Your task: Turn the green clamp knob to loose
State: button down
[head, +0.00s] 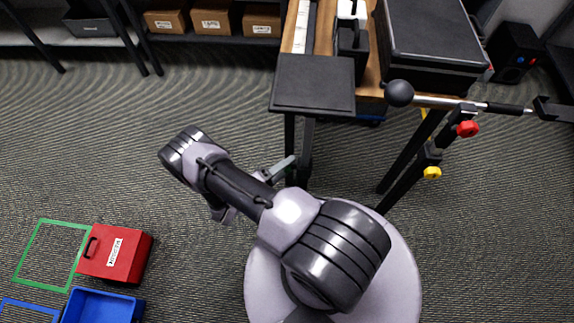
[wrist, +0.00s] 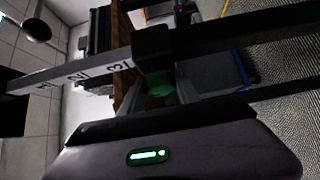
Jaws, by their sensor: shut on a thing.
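The green clamp knob (wrist: 157,84) shows in the middle of the wrist view, just below a black clamp block (wrist: 152,42) on a bar with printed numbers. My gripper (wrist: 162,93) is shut on the knob, with its fingers at either side. In the head view my gripper (head: 277,171) is beside a black post under the small black platform (head: 313,84). The green knob cannot be made out clearly there. The knob's turn position cannot be read.
A red knob (head: 468,129) and a yellow knob (head: 432,172) sit on black posts to the right. A black case (head: 430,35) is on the wooden table. A red box (head: 115,253) and a blue tray (head: 102,308) lie on the floor at lower left.

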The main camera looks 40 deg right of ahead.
jog(key=shift+r, duration=0.1)
jog(key=shift+r+n+y+p, duration=0.1)
jog(key=shift+n+y+p, duration=0.45)
jog(key=shift+p, duration=0.3)
jog(key=shift+n+y+p, duration=0.65)
jog(key=shift+y+p, duration=0.3)
jog(key=shift+p, duration=0.1)
jog(key=n+g+y+p, duration=0.1)
jog(key=n+y+p, duration=0.1)
jog(key=y, duration=0.1)
jog(key=shift+w+n+g+y, duration=0.1)
jog(key=shift+n+g+y, duration=0.2)
jog(key=shift+n+y, duration=0.1)
jog(key=n+g+y, duration=0.1)
jog(key=n+g+y+b, duration=0.1)
jog(key=y, duration=0.1)
jog(key=shift+f, duration=0.3)
jog(key=shift+n+g+y+b, duration=0.8)
jog(key=shift+y, duration=0.3)
jog(key=shift+n+g+y+b, duration=0.4)
jog(key=shift+y+b, duration=0.05)
jog(key=shift+y, duration=0.15)
jog(key=shift+r, duration=0.1)
